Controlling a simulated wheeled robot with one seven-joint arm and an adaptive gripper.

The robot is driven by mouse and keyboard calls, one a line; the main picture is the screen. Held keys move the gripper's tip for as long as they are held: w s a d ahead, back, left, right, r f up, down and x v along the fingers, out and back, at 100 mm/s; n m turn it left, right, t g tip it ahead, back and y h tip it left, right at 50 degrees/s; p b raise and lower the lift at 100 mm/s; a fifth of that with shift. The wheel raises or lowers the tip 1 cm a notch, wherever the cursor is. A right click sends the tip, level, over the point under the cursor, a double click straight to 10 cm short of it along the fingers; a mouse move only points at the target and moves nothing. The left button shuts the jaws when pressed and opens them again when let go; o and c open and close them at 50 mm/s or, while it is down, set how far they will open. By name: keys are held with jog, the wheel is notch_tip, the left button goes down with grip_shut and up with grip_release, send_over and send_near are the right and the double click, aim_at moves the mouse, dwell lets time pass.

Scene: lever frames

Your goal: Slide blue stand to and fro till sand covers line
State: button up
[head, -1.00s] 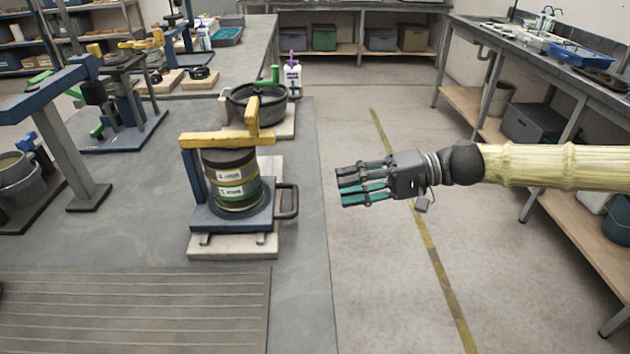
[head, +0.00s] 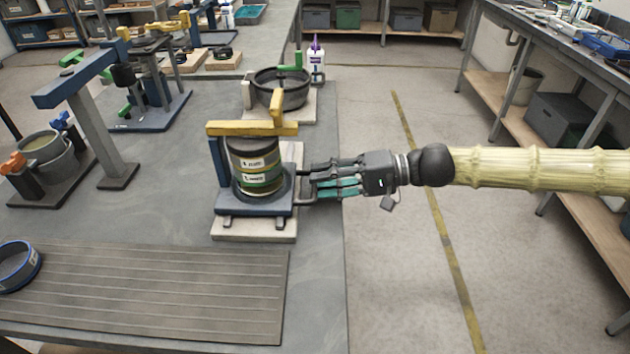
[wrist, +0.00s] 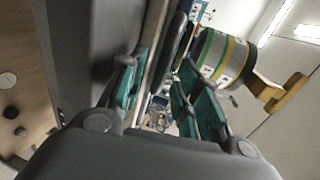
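The blue stand (head: 255,208) sits on a pale base board (head: 262,229) near the bench's right edge. It carries a round stack (head: 256,165) with white labels and coloured bands, under a yellow bar (head: 250,129); the stack also shows in the wrist view (wrist: 222,58). A dark handle on the stand's right side is mostly hidden by my fingers. My gripper (head: 316,181) reaches in from the right at that handle. Its teal-padded fingers are apart in the wrist view (wrist: 158,92); whether they touch the handle is unclear. I cannot make out sand or a line.
A grooved mat (head: 150,295) lies in front, with a blue-rimmed ring (head: 17,265) on it. A dark bowl (head: 282,90) and a purple-capped bottle (head: 316,62) stand behind. A blue-and-grey frame (head: 97,130) stands left. Open floor lies right of the bench.

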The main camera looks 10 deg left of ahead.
jog(key=shift+x, duration=1.2)
